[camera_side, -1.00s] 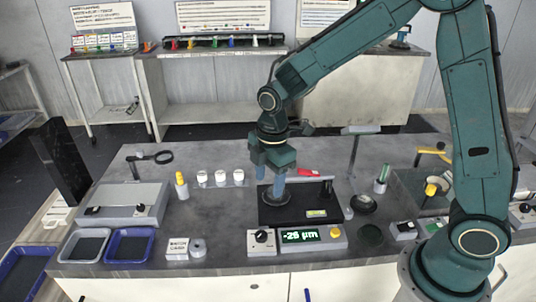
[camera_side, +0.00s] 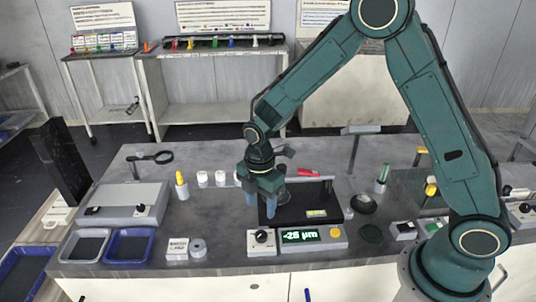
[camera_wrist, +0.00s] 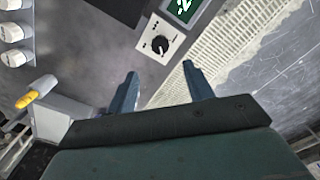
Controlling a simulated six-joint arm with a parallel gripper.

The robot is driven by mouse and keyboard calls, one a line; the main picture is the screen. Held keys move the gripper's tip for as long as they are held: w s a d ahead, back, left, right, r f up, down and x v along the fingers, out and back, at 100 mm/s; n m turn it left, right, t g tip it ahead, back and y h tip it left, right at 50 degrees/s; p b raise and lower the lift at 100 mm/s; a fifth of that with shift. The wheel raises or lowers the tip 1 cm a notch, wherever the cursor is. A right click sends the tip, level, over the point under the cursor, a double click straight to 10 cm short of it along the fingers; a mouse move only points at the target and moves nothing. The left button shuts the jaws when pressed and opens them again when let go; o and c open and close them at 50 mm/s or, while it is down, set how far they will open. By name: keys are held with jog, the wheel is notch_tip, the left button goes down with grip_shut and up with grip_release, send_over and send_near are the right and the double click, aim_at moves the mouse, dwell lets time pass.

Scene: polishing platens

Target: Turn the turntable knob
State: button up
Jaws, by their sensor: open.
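A black knob (camera_side: 262,237) sits on a small light-grey box, left of the display unit (camera_side: 305,236) that reads -25 µm. In the wrist view the same knob (camera_wrist: 160,44) shows ahead of my fingertips with a pale pointer mark. Another small knob (camera_side: 140,208) is on the grey unit at the left; no label shows which one is the turntable's. My gripper (camera_side: 260,204) is open and empty, pointing down behind and above the knob beside the display. Its two fingers are apart in the wrist view (camera_wrist: 159,72), touching nothing visible.
A black base plate (camera_side: 325,213) with a horizontal bar stands right of my gripper. A yellow-capped bottle (camera_side: 181,186) and white jars (camera_side: 203,179) stand to the left.

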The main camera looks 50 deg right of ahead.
aim_at(261, 233)
notch_tip(261, 233, down, 11)
jog(key=shift+f, duration=0.1)
dwell(0.5)
jog(key=shift+c, duration=0.4)
jog(key=c, duration=0.9)
